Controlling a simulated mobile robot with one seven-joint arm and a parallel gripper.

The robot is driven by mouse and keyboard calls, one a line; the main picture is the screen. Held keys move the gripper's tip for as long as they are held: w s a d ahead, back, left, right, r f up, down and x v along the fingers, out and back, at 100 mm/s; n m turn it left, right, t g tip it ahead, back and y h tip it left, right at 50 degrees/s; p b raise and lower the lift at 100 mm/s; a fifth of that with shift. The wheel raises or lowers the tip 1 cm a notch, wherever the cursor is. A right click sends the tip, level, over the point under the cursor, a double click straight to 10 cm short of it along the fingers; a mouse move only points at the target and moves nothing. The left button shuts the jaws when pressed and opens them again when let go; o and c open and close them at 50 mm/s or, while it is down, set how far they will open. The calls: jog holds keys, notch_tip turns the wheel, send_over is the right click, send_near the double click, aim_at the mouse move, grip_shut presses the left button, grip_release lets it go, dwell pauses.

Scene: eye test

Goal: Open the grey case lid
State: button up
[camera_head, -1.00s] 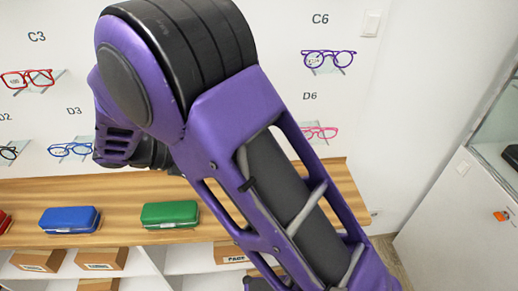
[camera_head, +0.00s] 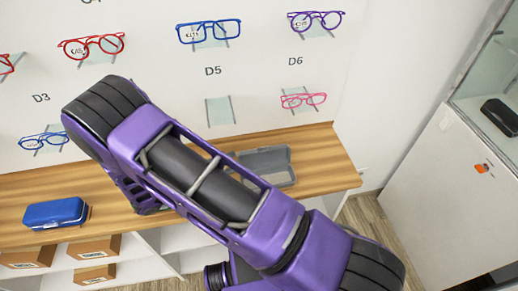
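The grey case (camera_head: 277,158) is on the wooden shelf, right of the middle, behind my arm. It looks open, with its lid tilted up at the back and a hollow inside showing. My arm covers its left and lower part, so how far the lid is up is hard to tell.
A shut blue case (camera_head: 56,213) is at the left of the wooden shelf (camera_head: 325,165). Glasses hang on the white wall above; one holder (camera_head: 220,111) is empty. Brown boxes (camera_head: 94,247) stand below. A white cabinet (camera_head: 440,190) is at the right.

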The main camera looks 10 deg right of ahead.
aim_at(261, 150)
jog(key=x, duration=1.1)
jog(key=shift+d, duration=0.1)
grip_shut()
dwell(1.0)
